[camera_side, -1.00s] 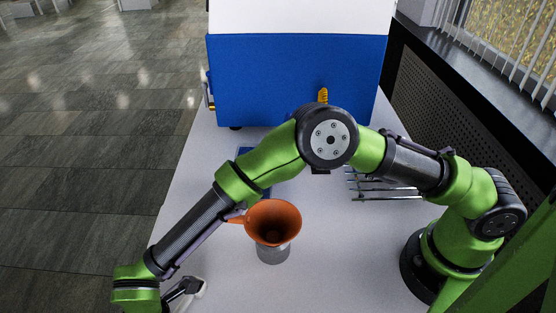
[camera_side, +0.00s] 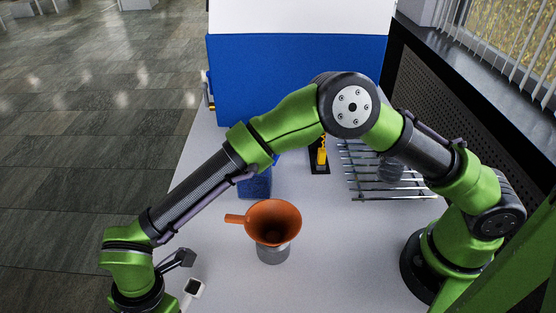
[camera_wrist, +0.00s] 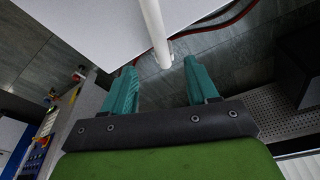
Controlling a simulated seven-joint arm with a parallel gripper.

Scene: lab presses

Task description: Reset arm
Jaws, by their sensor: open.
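My gripper (camera_wrist: 162,88) shows in the wrist view with its two teal fingers apart and nothing between them. In the side view my arm arches over the table from its base at the right, and its wrist end is at the lower left; the fingers are not visible there. In the wrist view a white pole stands beyond the fingers, under a pale flat surface.
An orange funnel (camera_side: 272,220) sits on a grey container (camera_side: 273,254) on the white table (camera_side: 330,275). A metal rack (camera_side: 375,175), a yellow-and-black item (camera_side: 321,157) and a blue object (camera_side: 256,184) stand behind. A large blue-and-white machine (camera_side: 290,75) fills the back.

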